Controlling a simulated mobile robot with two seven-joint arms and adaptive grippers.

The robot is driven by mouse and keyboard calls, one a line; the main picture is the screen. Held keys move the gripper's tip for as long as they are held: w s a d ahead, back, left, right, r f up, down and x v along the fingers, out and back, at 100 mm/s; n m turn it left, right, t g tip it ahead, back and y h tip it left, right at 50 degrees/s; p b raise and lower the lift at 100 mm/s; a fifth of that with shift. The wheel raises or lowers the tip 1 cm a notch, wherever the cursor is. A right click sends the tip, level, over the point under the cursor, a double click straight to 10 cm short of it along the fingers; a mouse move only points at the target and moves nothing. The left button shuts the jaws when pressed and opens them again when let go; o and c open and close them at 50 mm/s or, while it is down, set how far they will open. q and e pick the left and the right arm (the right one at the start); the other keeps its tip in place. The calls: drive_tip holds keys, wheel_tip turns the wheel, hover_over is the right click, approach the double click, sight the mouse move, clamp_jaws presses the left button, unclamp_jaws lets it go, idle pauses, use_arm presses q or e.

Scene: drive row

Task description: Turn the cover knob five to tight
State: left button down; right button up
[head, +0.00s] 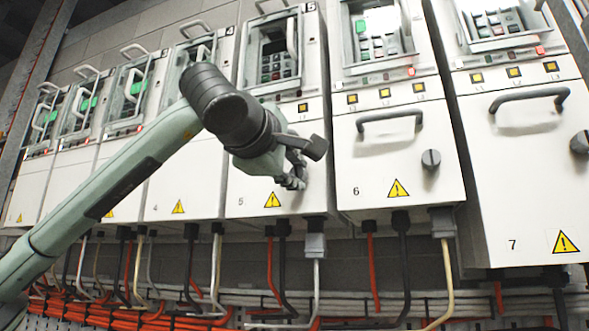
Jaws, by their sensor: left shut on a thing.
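The white cover of cabinet five (246,181) stands in the middle of the head view, marked 5 with a yellow warning triangle. My left gripper (294,174) is at the lower right of this cover, shut on the cover knob. The knob itself is mostly hidden behind the fingers, so its turn angle does not show. My right gripper is not in view.
Cabinet six (398,165) to the right has a black handle (389,117) and a dark knob (431,159). Cabinet seven (525,175) is further right. More cabinets line up to the left. Cables (317,285) hang below the row.

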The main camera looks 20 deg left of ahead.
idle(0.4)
use_arm(q)
drive_tip(key=c, duration=1.3)
unclamp_jaws()
drive_tip(key=shift+o, duration=0.2)
drive_tip(key=shift+s, duration=0.1)
drive_tip(key=s, duration=1.2)
drive_tip(key=shift+a, duration=0.15)
drive_tip(key=shift+w, duration=0.1)
